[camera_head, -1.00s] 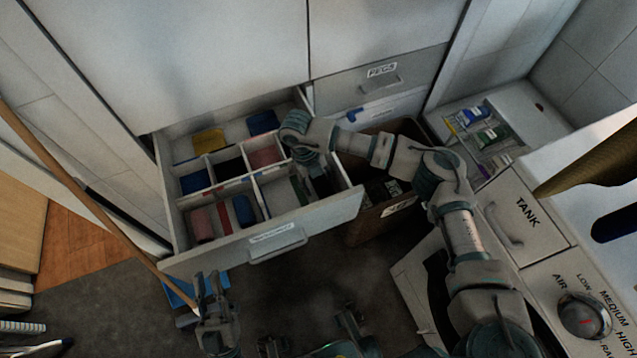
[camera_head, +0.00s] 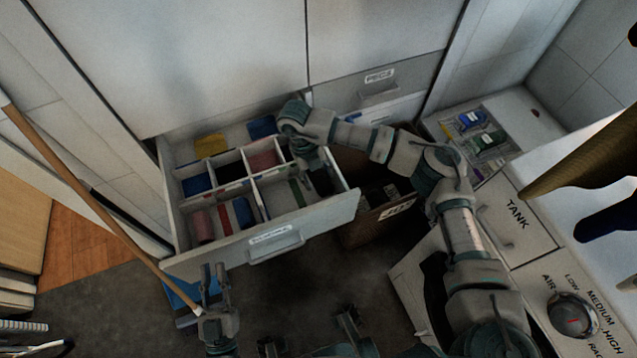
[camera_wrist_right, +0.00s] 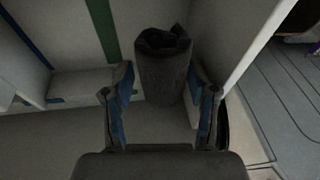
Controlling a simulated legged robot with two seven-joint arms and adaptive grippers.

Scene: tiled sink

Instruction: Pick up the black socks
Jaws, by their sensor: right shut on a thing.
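The black socks (camera_wrist_right: 163,65) are a dark roll in the right wrist view, standing between the two blue-padded fingers of my right gripper (camera_wrist_right: 162,88). The gripper is shut on the roll. In the head view my right gripper (camera_head: 312,170) reaches down into the front right compartment of the open drawer (camera_head: 330,214), and the roll (camera_head: 322,183) shows as a dark shape beside the fingers, partly hidden. My left gripper (camera_head: 215,285) is open and empty, in front of the drawer at the lower left.
Other drawer compartments hold red, blue, yellow and dark items. A brown bin (camera_head: 372,215) stands right of the drawer. A wooden stick (camera_head: 95,215) leans at the left. A counter with a TANK panel (camera_head: 515,215) and a dial (camera_head: 572,315) is at the right.

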